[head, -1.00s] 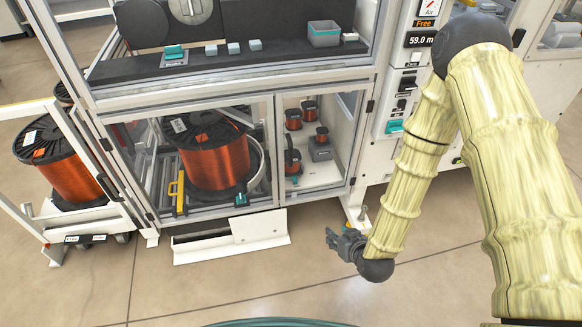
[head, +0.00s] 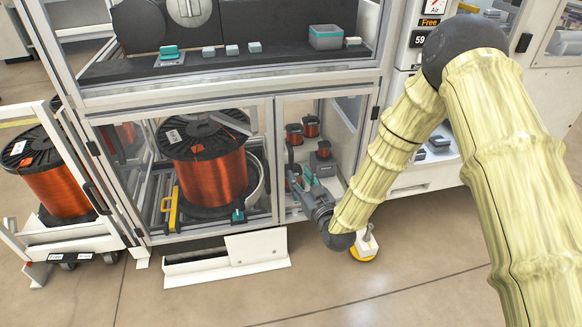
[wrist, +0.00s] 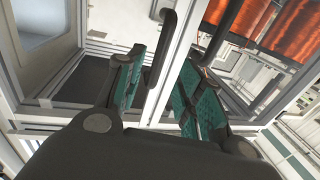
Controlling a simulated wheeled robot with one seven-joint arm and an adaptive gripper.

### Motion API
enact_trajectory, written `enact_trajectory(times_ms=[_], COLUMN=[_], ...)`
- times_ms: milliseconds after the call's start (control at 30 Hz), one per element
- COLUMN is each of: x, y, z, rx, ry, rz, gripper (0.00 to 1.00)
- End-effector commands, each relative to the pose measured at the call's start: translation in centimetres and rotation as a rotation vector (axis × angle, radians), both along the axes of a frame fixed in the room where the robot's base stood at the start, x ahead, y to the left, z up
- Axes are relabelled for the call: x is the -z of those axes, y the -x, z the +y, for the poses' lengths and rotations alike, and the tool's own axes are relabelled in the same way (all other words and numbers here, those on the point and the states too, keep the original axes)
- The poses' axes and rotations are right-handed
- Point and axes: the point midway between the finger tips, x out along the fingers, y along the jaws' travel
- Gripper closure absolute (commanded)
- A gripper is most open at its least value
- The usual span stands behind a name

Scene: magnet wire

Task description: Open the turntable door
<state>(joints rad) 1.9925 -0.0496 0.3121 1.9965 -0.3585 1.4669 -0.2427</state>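The turntable door (head: 272,150) is the glazed lower door in front of the big copper spool (head: 215,175); it looks closed. My gripper (head: 308,176) is at the front of the cabinet, just right of this door and before the small-spool compartment. In the wrist view my gripper (wrist: 160,62) is open, its teal-padded fingers apart. One black bar handle (wrist: 160,48) rises between and beyond the fingers. A second black handle (wrist: 216,32) stands beyond the right finger, on the side of the copper spool. I cannot tell whether either finger touches a handle.
A cart (head: 85,243) with another copper spool stands at the left. A white open panel (head: 256,250) juts out low below the door. A white foot with a yellow base (head: 364,247) stands below my gripper. The floor in front is clear.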

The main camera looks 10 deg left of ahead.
Motion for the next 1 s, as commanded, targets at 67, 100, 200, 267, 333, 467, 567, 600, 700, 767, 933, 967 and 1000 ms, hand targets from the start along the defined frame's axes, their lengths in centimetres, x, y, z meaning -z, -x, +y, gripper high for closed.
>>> enact_trajectory(times_ms=[67,100,200,267,333,467,567,600,700,767,933,967,1000], x=[0.1,0.1,0.1,0.1,0.1,0.1,0.1,0.1,0.1,0.1,0.1,0.1,0.1], y=[-1.2,-1.8,-3.2,-3.9,-4.7,-5.7,-6.2,-6.3,-6.4,-6.4,-6.4,-6.4,-6.4], z=[0.7,1.0,1.9,2.3,2.8,3.5,3.7,3.8,3.9,3.9,3.9,3.9,3.8], rx=[0.000,0.000,0.000,0.000,0.001,0.000,0.000,0.000,0.000,0.000,0.000,0.000,0.000], ry=[0.000,0.000,0.001,0.000,0.000,0.000,0.001,0.001,0.001,0.001,0.001,0.001,0.001], rz=[-0.002,-0.002,-0.002,-0.001,-0.001,0.000,0.001,0.001,0.001,0.001,0.001,0.001,0.001], gripper=[0.63,0.63,0.63,0.63,0.63,0.63,0.63,0.63,0.63,0.63,0.66,0.72,0.79])
